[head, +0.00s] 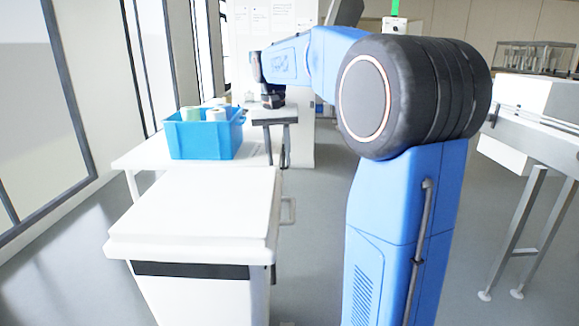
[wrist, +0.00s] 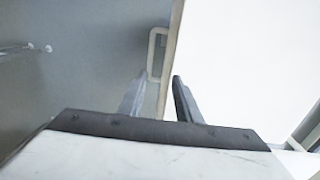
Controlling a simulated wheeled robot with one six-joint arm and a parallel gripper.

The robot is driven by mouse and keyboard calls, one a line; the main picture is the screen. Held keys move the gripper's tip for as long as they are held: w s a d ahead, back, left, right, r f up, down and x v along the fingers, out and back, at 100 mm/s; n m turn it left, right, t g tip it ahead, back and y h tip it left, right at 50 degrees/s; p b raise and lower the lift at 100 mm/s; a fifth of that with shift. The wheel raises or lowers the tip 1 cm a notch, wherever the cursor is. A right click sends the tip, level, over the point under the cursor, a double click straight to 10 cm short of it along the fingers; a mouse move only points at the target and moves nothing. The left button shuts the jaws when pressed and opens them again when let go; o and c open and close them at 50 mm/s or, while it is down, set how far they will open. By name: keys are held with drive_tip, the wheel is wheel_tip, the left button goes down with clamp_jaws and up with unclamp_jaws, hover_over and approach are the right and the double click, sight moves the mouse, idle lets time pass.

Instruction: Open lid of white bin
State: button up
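The white bin stands at the front left of the head view with its flat white lid (head: 195,205) shut. A pale loop handle (head: 288,210) sticks out from the lid's right side. In the wrist view the lid (wrist: 245,60) fills the right, and the handle (wrist: 153,52) shows along its edge, just beyond the fingertips. My gripper (head: 277,163) is beyond the handle in the head view, pointing down. In the wrist view my gripper (wrist: 160,76) has its two fingers apart, with nothing seen held between them. How far the fingertips are from the handle is hard to tell.
A blue crate (head: 205,139) with rolls and cups stands on a white table (head: 140,157) behind the bin. A conveyor-like frame (head: 540,150) with white boxes is at the right. Grey floor lies open right of the bin; a glazed wall is at the left.

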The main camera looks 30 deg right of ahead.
drive_tip(key=shift+s+d+f, duration=0.2)
drive_tip(key=shift+d+f, duration=0.1)
drive_tip(key=shift+f, duration=0.5)
drive_tip(key=shift+s+d+f, duration=0.15)
drive_tip(key=shift+d+f, duration=0.1)
drive_tip(key=shift+f, duration=0.5)
